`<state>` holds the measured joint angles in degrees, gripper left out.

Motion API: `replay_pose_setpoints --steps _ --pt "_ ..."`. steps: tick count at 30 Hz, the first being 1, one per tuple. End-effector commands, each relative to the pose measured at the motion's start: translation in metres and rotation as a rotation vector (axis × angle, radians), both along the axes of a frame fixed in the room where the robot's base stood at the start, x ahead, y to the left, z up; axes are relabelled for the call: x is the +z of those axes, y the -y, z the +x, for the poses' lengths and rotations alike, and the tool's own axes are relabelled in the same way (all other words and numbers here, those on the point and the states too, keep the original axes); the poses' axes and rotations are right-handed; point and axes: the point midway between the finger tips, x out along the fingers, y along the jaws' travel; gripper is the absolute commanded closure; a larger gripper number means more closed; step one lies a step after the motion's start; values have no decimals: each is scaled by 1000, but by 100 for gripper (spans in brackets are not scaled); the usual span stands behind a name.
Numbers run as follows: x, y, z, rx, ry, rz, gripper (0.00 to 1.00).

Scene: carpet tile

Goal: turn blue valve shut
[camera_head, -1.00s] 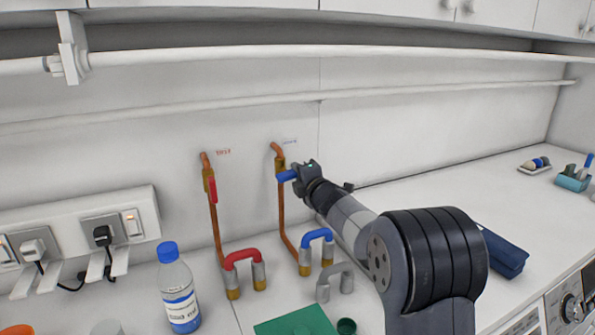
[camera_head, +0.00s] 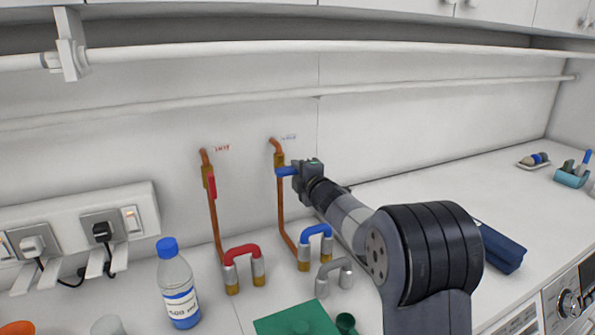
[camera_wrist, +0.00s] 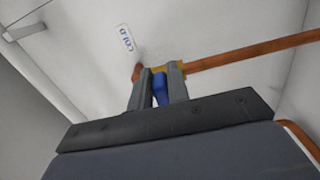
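The blue valve handle (camera_head: 287,171) sits on a brass body (camera_head: 279,160) on the right copper pipe, below a small blue label. It lies roughly level, across the upright pipe, and points right toward my gripper (camera_head: 300,173). In the wrist view the blue handle (camera_wrist: 160,90) is between the two fingers of my gripper (camera_wrist: 160,86), with little or no gap at its sides. The fingers appear closed on it. The label there (camera_wrist: 125,37) reads COLD. In the head view my gripper hides the handle's outer end.
A red valve handle (camera_head: 212,187) hangs along the left pipe. Red (camera_head: 243,252) and blue (camera_head: 316,231) bent pipes and a grey one (camera_head: 335,265) rise from the counter. A bottle (camera_head: 178,285) stands front left. Rails run above.

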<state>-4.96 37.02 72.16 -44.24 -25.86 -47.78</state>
Motion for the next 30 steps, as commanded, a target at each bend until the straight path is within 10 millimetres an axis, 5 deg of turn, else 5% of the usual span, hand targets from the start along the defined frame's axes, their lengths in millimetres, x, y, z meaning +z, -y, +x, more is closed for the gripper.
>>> replay_pose_setpoints --steps 7,17,30 --pt "0 0 0 0 0 -1 64" --pt "0 2 -4 0 1 -2 64" --pt "-1 29 -67 -1 3 -1 64"
